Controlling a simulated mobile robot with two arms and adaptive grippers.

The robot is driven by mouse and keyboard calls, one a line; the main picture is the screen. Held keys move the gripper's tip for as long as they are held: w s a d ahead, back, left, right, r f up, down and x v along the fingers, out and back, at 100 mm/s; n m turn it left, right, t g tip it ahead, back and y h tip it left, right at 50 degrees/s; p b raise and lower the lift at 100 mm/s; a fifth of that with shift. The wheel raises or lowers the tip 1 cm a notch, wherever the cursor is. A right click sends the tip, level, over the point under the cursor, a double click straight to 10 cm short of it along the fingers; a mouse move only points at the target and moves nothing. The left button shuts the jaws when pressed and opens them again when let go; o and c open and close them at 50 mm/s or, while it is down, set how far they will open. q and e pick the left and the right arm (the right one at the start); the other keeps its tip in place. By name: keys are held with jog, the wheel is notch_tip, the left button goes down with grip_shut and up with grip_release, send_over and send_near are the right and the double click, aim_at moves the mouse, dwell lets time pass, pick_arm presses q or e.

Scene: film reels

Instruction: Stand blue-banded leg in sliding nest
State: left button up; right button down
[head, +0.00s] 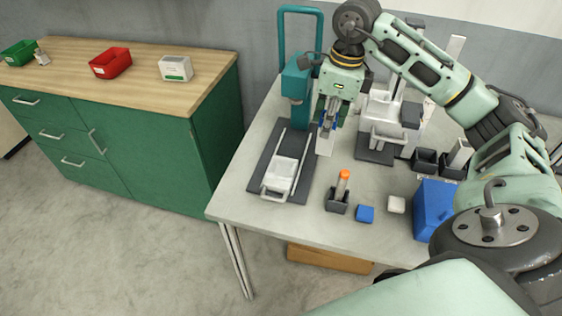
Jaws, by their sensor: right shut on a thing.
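My right gripper (328,116) is shut on the blue-banded leg, a pale upright piece (325,145) with blue showing near the fingers. The gripper hides the leg's upper part. The leg is at the right edge of a dark base plate; I cannot tell whether its lower end touches anything. A white sliding nest (281,174) with a front handle sits on the dark base plate (260,187), to the left of and nearer than the leg. My left gripper is not in view.
A teal press frame (283,45) stands behind the plate. A white handled fixture (385,134) stands to the right. In front are an orange-topped piece (343,178) in a dark holder (337,201), a blue cube (365,214), a white block (397,204) and a blue bin (430,208).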

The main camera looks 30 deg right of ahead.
jog(key=w+a+f+p, duration=0.1)
jog(key=w+a+f, duration=0.1)
jog(key=f, duration=0.1)
jog(key=w+a+f+p, duration=0.2)
jog(key=a+f, duration=0.1)
jog(key=f, duration=0.1)
jog(key=w+a+f+p, duration=0.2)
jog(key=a+f, duration=0.1)
jog(key=shift+w+a+f, duration=0.15)
jog(key=shift+w, duration=0.15)
jog(key=shift+f, duration=0.1)
jog(key=c, duration=1.3)
grip_release()
